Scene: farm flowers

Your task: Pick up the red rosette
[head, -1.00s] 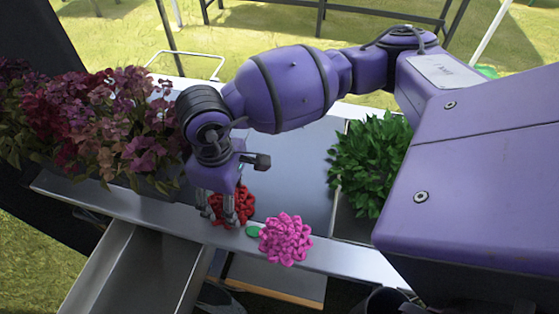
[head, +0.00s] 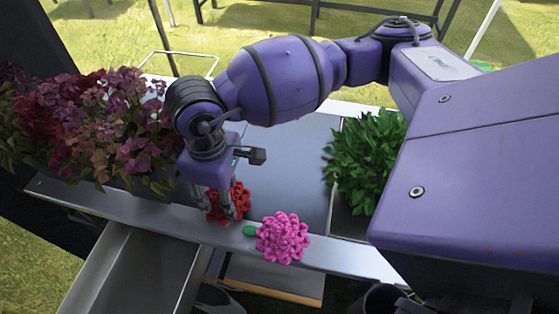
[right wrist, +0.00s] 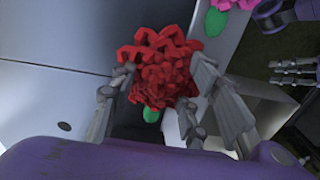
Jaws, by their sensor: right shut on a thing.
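The red rosette (head: 240,194) is at the front of the grey metal table, partly hidden by my right gripper in the head view. My right gripper (head: 216,208) points down over it. In the right wrist view the ruffled red rosette (right wrist: 160,68) sits between the two fingers of my right gripper (right wrist: 162,78), which are shut on it from both sides. A green piece shows below its petals. Whether it is clear of the table I cannot tell. My left gripper (right wrist: 294,73) shows at the right edge of the wrist view, away from the rosette; its opening is unclear.
A pink rosette (head: 282,238) with a green base lies on the front rim, just right of the red one. Potted red and purple flowers (head: 100,125) stand left, a leafy green plant (head: 364,162) right. An open metal drawer (head: 140,275) lies below the front edge.

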